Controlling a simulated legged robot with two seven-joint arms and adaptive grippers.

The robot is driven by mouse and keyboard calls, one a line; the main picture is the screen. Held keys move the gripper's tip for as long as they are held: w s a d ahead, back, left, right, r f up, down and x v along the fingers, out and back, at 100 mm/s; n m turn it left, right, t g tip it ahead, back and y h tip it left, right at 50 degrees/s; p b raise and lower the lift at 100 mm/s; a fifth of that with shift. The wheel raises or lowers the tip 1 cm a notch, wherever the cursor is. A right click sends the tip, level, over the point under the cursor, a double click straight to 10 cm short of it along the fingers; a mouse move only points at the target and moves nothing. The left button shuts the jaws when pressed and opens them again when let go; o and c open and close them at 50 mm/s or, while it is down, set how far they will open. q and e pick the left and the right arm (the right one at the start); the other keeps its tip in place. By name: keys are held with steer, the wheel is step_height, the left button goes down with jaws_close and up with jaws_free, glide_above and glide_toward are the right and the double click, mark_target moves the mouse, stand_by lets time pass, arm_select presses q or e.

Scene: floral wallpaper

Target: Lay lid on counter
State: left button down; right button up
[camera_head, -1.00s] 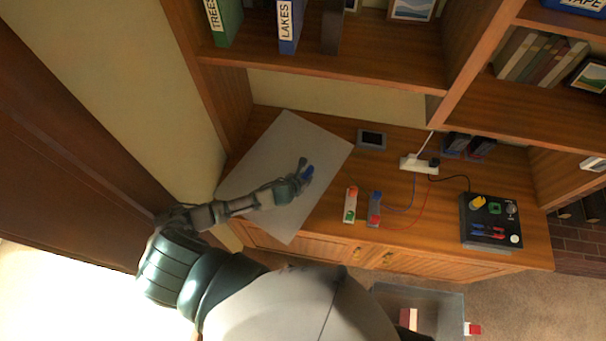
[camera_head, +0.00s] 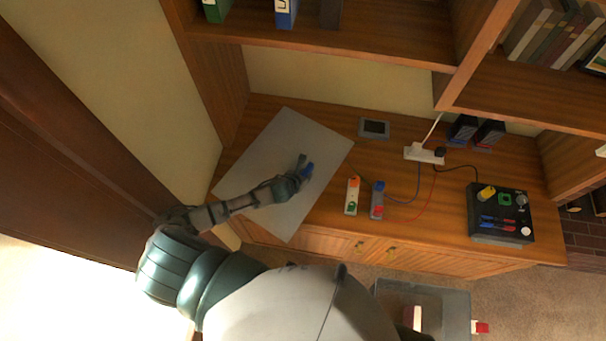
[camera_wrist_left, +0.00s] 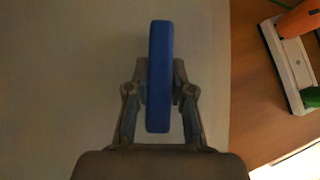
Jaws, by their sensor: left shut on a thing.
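The lid (camera_head: 262,150) is a flat, translucent grey sheet with a blue handle (camera_head: 308,171). It is over the left end of the wooden counter (camera_head: 400,228), with its near corner reaching past the front edge. I cannot tell whether it touches the counter top. My left gripper (camera_head: 302,174) is shut on the blue handle. In the left wrist view the handle (camera_wrist_left: 159,70) stands upright in the picture between the two fingers, with the lid (camera_wrist_left: 60,80) behind it. My right gripper is not in view.
Right of the lid are a white switch block (camera_head: 352,196), a grey block (camera_head: 377,203), a power strip (camera_head: 424,154) and a black panel (camera_head: 501,215) with wires. A small dark-screened device (camera_head: 374,127) sits behind. A clear box (camera_head: 455,305) stands below the counter.

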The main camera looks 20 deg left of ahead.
arm_select(q)
steer(key=shift+d, duration=0.2)
steer(key=shift+a+f, duration=0.1)
steer(key=shift+f, duration=0.15)
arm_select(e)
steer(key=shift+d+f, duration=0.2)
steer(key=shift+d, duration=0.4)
